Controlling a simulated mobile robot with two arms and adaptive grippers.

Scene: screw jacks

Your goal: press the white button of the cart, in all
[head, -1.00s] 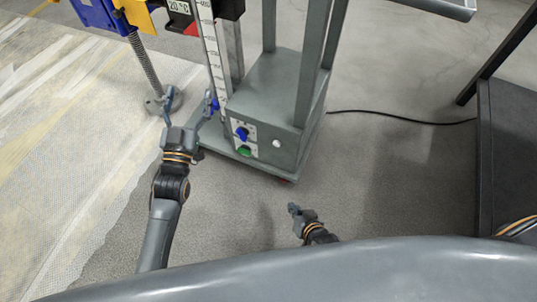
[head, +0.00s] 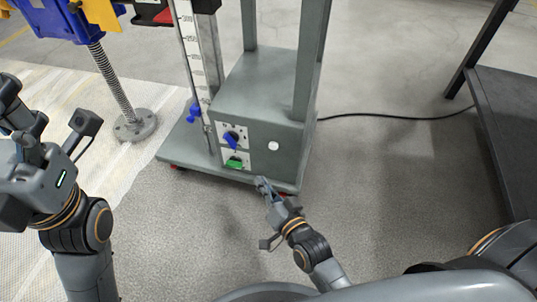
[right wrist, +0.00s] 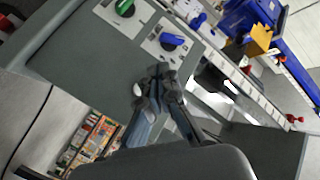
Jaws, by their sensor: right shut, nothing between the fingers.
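The grey cart (head: 262,95) stands ahead of me. Its round white button (head: 273,146) is on the front face, right of a blue knob (head: 231,138) and a green knob (head: 236,162). My right gripper (head: 263,185) is shut and empty, below the button in the head view. In the right wrist view the white button (right wrist: 137,89) shows just left of the shut fingertips (right wrist: 160,76). I cannot tell the exact gap; no contact is visible. My left gripper (head: 24,105) is at the left edge, fingers apart and empty, partly cut off.
A blue and yellow screw jack (head: 105,60) stands on the left, its round foot (head: 135,127) on a pale mat. A dark table (head: 505,125) is at the right. A black cable (head: 400,116) runs from the cart across the floor.

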